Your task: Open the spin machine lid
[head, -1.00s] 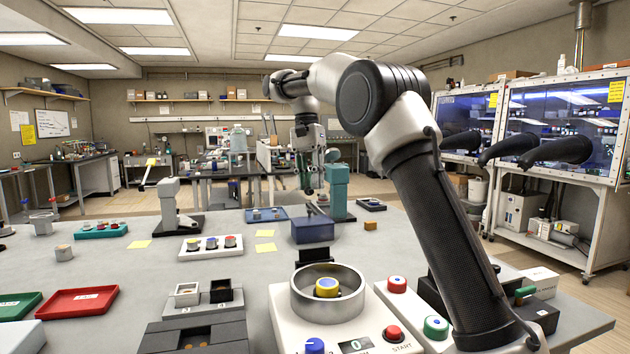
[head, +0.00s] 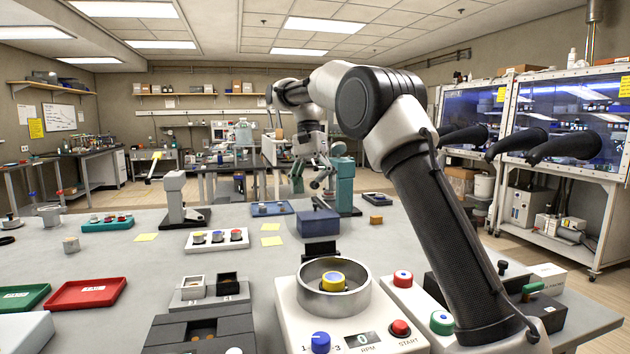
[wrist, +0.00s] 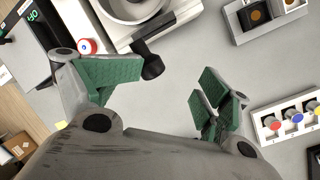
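The spin machine (head: 295,318) is a white box at the front centre of the bench, with a round metal bowl (head: 348,302) on top. In the wrist view, a black stub (wrist: 151,65) sticks out from the machine's edge. My gripper (head: 311,181) is behind and above the machine, apart from it. Its green-padded fingers are spread and empty in the wrist view (wrist: 160,90).
A dark blue box (head: 318,222) and a teal stand (head: 342,185) are behind the machine. A white button box (head: 420,305) is at its right, and grey blocks (head: 200,330) are at its left. A white tray with coloured knobs (head: 217,240) lies farther left.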

